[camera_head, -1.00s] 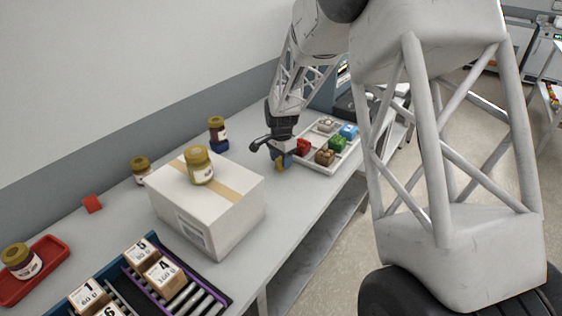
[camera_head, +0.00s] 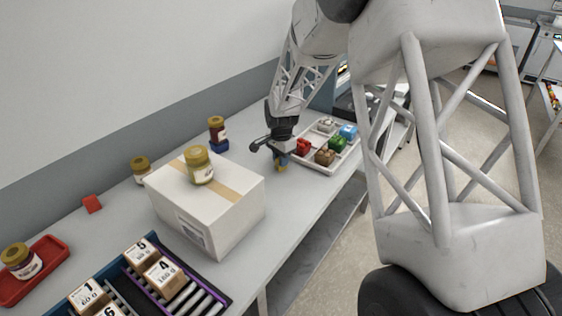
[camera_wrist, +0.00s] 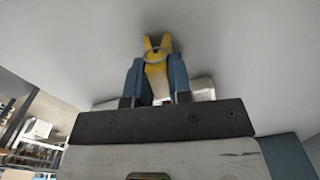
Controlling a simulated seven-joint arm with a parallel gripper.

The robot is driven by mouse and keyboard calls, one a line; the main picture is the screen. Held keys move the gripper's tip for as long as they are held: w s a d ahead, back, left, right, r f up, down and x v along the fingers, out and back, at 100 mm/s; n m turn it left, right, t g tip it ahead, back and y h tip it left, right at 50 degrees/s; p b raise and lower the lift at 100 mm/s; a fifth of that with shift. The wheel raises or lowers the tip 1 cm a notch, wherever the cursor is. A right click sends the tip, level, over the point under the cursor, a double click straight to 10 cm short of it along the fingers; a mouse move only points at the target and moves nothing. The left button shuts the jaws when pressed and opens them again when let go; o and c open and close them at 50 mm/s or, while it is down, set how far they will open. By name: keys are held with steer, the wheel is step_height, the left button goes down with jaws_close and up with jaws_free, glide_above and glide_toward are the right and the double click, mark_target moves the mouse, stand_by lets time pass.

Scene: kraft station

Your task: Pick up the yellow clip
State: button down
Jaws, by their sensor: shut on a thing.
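The yellow clip (camera_wrist: 155,66) stands between the two blue fingers of my gripper (camera_wrist: 155,78) in the wrist view, with its pronged end past the fingertips. The fingers are shut on it. In the head view my gripper (camera_head: 281,159) is over the table, left of the white tray, and a small part of the yellow clip (camera_head: 282,168) shows below the fingers. Whether the clip touches the table is hard to tell.
The white sectioned tray (camera_head: 337,162) with several coloured blocks is close on the right. A white carton (camera_head: 225,218) with a jar (camera_head: 199,166) on top stands left. Another jar (camera_head: 217,128) stands on a blue base behind. Bare table lies between carton and gripper.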

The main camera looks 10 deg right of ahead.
steer(key=shift+r, duration=0.15)
steer(key=shift+r, duration=4.85)
